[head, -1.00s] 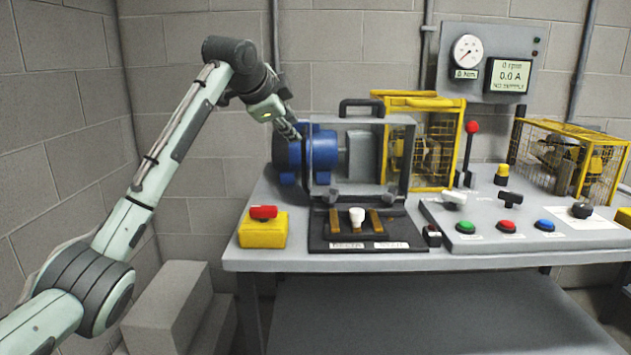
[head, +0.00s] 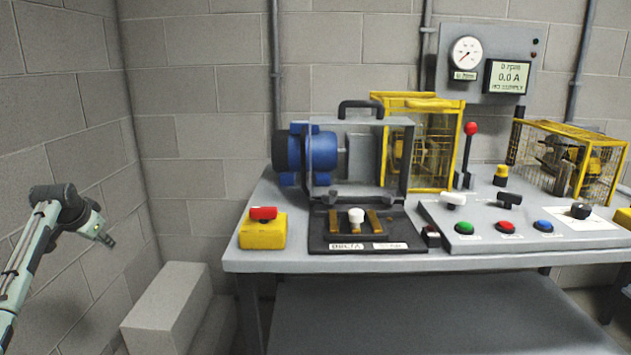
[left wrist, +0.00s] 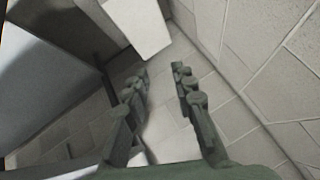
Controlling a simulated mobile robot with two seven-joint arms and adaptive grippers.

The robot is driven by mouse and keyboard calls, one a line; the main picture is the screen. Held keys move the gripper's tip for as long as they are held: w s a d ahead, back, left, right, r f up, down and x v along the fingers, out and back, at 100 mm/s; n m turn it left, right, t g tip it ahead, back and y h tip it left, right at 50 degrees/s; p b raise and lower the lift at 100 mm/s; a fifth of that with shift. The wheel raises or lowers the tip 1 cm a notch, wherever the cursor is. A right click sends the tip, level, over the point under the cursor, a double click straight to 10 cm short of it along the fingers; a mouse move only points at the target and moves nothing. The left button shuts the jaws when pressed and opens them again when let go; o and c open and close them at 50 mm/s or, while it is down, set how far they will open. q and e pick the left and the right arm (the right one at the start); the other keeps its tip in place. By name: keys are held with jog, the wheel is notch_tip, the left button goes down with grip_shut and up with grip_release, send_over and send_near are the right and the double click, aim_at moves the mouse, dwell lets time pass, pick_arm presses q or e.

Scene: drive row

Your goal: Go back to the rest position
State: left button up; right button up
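My left gripper (head: 107,236) is at the far left of the head view, in front of the left wall and well away from the bench. In the left wrist view its two fingers (left wrist: 161,76) stand apart with nothing between them, above the floor. My right gripper is in neither view. The bench (head: 320,262) carries a blue motor (head: 290,153) in a grey frame with a black handle. In front of the motor is a black switch board (head: 330,236) with a white knob (head: 356,215).
A yellow box with a red knob (head: 262,230) sits at the bench's left front. A control panel (head: 480,230) with coloured buttons and a red-topped lever (head: 470,129) are to the right. Grey blocks (head: 165,310) stand on the floor left of the bench, below my gripper's height.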

pick_arm(q)
jog(key=w+a+r+n+t+y, duration=0.2)
jog(key=w+a+r+n+y, duration=0.15)
jog(key=a+r+n, duration=0.3)
jog(key=s+d+f+m+g+h, duration=0.1)
jog(key=s+d+f, duration=0.45)
jog(key=f, duration=0.65)
jog(key=s+d+f+m+g, duration=0.15)
jog(key=s+d+f, duration=0.4)
jog(key=f, duration=0.55)
jog(key=s+d+f+m+h, duration=0.15)
jog(key=s+d+f, duration=0.35)
jog(key=f, duration=0.7)
jog(key=s+d+f+g, duration=0.1)
jog(key=s+d+f, duration=0.4)
jog(key=s, duration=0.7)
jog(key=s+d+f+m+g+h, duration=0.1)
jog(key=s+d+f, duration=0.4)
jog(key=s, duration=0.8)
jog(key=s+d+f+g+h, duration=0.1)
jog(key=s+d+f+g, duration=0.2)
jog(key=s+f, duration=0.6)
jog(key=s+d, duration=0.2)
jog(key=s, duration=0.1)
jog(key=shift+s+d+f, duration=0.15)
jog(key=shift+d, duration=0.1)
